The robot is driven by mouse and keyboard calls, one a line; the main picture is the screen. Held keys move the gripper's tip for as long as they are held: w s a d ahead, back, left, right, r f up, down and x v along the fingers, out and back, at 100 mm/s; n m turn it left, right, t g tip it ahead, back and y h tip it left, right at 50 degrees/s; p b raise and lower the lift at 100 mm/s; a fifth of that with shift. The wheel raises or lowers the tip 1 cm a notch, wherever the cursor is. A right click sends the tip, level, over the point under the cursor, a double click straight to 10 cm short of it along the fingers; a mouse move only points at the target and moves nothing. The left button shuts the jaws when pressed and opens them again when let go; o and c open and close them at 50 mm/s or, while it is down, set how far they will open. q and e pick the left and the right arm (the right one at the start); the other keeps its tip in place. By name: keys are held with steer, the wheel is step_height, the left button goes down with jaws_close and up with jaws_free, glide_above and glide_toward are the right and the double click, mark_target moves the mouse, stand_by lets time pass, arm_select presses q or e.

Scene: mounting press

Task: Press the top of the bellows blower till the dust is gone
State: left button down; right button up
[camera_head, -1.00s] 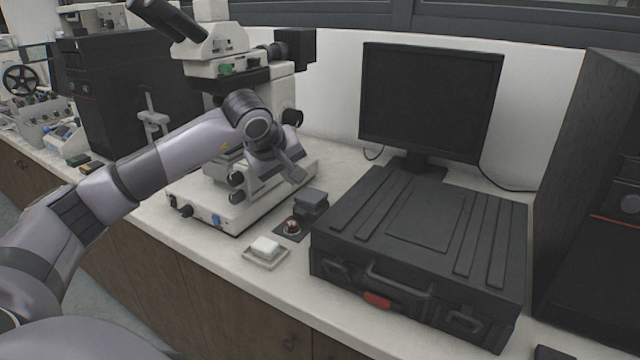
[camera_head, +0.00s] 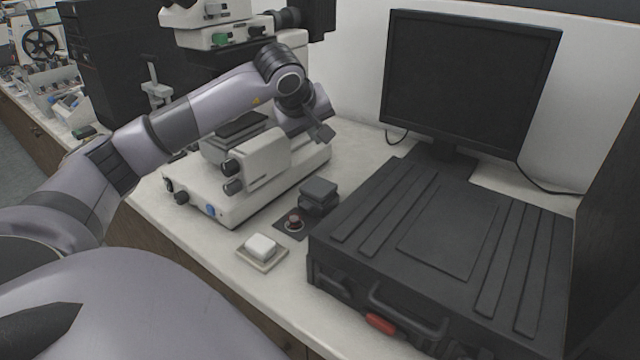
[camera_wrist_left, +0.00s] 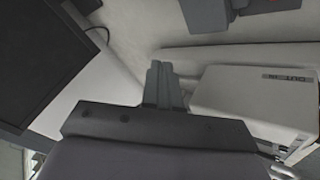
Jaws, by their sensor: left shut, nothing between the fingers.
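The bellows blower appears to be the small dark grey block with a flat top plate (camera_head: 319,189), standing on the counter left of the black case. A small reddish round piece (camera_head: 294,221) sits on a dark mat (camera_head: 283,218) just in front of it. Dust is too small to make out. My left gripper (camera_head: 323,133) is shut and empty, raised above and behind the block near the microscope, apart from the block. Its closed fingers also show in the left wrist view (camera_wrist_left: 162,82); the block is not clear there. My right gripper is not in view.
A white microscope (camera_head: 260,165) stands left of the block. A large black case (camera_head: 430,225) lies close on its right, with a monitor (camera_head: 470,75) behind. A white block (camera_head: 261,244) rests on a small tray (camera_head: 262,264) in front. Bare counter lies behind the block.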

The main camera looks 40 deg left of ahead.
arm_select(q)
steer(key=b, duration=0.6)
glide_toward(323, 179)
steer(key=shift+w+a+f, duration=0.2)
steer(key=shift+w+f, duration=0.3)
steer(key=shift+w, duration=0.1)
steer(key=shift+w+a+f, duration=0.2)
steer(key=shift+w+f, duration=0.3)
steer(key=shift+w, duration=0.15)
steer(key=shift+f+b, duration=0.65)
steer(key=shift+f, duration=0.1)
